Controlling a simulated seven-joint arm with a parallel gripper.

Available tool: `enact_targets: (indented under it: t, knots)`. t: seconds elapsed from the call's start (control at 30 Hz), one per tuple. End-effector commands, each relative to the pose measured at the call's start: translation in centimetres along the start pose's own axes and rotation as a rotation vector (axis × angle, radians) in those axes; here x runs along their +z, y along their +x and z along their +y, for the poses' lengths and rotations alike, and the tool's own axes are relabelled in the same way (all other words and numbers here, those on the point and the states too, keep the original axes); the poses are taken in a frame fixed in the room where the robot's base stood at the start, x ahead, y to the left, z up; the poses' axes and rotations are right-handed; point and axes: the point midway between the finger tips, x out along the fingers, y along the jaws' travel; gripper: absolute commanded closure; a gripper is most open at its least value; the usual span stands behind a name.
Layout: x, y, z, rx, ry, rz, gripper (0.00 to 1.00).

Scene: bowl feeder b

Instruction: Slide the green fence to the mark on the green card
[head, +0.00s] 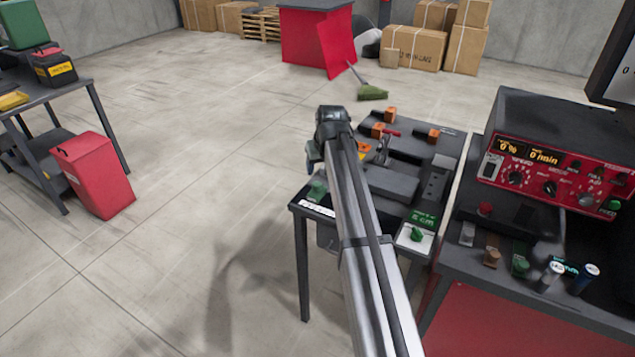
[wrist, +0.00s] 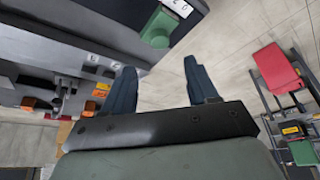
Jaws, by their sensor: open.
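A green block (head: 317,190), which looks like the green fence, sits at the near left corner of the small dark table, beside a white scale strip (head: 318,209). The green block also shows at the top of the wrist view (wrist: 156,32), by the strip's numbers. The green card (head: 422,218) stands at the table's near right; its lettering ends in "cm", but the number is hard to read. My gripper (wrist: 159,66) is open with nothing between its fingers. The block lies beyond the fingertips, apart from them. In the head view, my arm hides part of the table.
A green knob (head: 417,235) sits on a white plate in front of the card. Orange blocks (head: 390,114) and dark rails fill the table's far part. A red-fronted control box (head: 560,170) stands to the right.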

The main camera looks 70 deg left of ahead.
Motion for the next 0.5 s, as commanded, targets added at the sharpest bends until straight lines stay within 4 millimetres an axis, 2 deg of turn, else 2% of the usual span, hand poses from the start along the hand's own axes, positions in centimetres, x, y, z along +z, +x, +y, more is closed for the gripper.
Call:
enact_targets:
  t: [0.03, 0.3, 0.5]
  knots:
    - [-0.1, 1.0, 0.0, 0.0, 0.0, -0.001, 0.42]
    - [-0.1, 5.8, 0.0, 0.0, 0.001, -0.001, 0.42]
    - [-0.1, 8.3, 0.0, 0.0, 0.001, 0.0, 0.42]
